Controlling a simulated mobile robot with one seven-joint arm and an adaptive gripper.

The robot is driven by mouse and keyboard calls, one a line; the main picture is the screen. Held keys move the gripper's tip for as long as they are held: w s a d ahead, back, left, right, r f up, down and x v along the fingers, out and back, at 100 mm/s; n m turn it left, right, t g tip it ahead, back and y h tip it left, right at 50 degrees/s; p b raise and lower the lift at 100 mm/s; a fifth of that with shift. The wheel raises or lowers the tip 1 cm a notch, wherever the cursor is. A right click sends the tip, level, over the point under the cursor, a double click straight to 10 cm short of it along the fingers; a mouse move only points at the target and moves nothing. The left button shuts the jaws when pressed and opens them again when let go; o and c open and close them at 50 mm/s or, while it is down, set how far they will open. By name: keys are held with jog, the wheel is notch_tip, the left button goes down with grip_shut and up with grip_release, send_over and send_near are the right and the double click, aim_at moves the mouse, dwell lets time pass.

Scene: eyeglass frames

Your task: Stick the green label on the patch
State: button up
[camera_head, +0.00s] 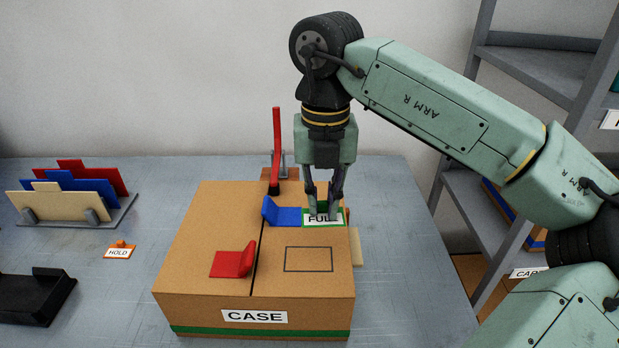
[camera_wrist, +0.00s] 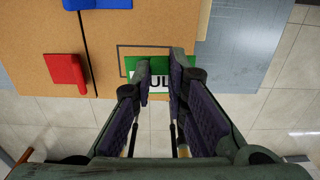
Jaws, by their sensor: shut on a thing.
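The green label (camera_head: 308,224), white-faced with "FULL" on it, is between the fingers of my gripper (camera_head: 324,206). In the wrist view, the green label (camera_wrist: 134,63) shows between the fingertips of my gripper (camera_wrist: 160,75), partly hidden by them. My gripper is shut on it and appears to hold it above the cardboard case (camera_head: 180,265). The patch, a thin black rectangle outline (camera_head: 308,248), is on the case's top at the front right. In the wrist view, the label covers the lower part of the patch outline (camera_wrist: 150,46).
A blue bent piece (camera_head: 283,216) and a red bent piece (camera_head: 232,263) are on the case's top. A red upright bar (camera_head: 277,140) stands behind. A card rack (camera_head: 115,215), an orange HOLD tag (camera_head: 119,252) and a black tray (camera_head: 35,300) are left. A grey shelf (camera_head: 535,62) stands right.

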aim_at(309, 221)
jog(key=shift+s+a+r, duration=0.35)
jog(key=shift+s+a, duration=0.15)
jog(key=shift+a, duration=0.1)
jog(key=shift+s+a+r, duration=0.35)
jog(key=shift+s+a, duration=0.1)
jog(key=shift+a, duration=0.15)
jog(key=shift+f+m, duration=0.1)
jog(key=shift+m, duration=0.2)
jog(key=shift+s+f+b, duration=0.1)
jog(key=shift+f+b, duration=0.35)
notch_tip(309, 221, down, 6)
jog(key=b, duration=0.5)
jog(key=shift+r, duration=0.1)
jog(key=shift+f+b, duration=1.25)
jog(key=shift+b, duration=0.3)
dwell(0.6)
jog(key=o, duration=0.8)
